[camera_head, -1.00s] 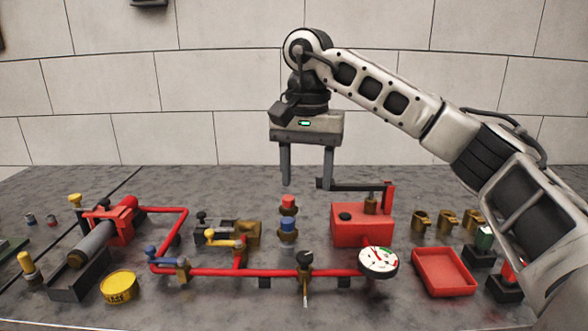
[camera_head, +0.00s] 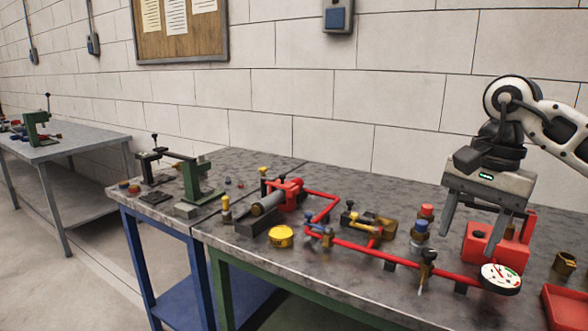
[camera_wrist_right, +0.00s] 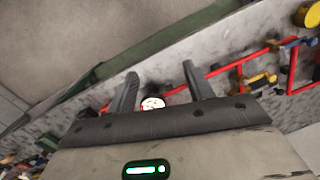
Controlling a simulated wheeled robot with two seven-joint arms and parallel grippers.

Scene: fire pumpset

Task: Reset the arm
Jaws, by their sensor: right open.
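My right arm comes in from the right edge in the head view. Its gripper (camera_head: 480,228) hangs pointing down over the right part of the workbench, in front of the red box (camera_head: 495,244) in the picture. Its two fingers are apart with nothing between them. In the right wrist view the open fingers (camera_wrist_right: 160,85) show above the bench, with the white gauge (camera_wrist_right: 152,103) seen between them from a distance. My left gripper is in neither view.
The bench (camera_head: 370,262) holds red piping (camera_head: 400,256), a gauge (camera_head: 500,278), a yellow round tin (camera_head: 280,237) and a red tray (camera_head: 566,306). A blue-framed table (camera_head: 160,225) adjoins it at left. Another table (camera_head: 75,145) stands farther left, across open floor.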

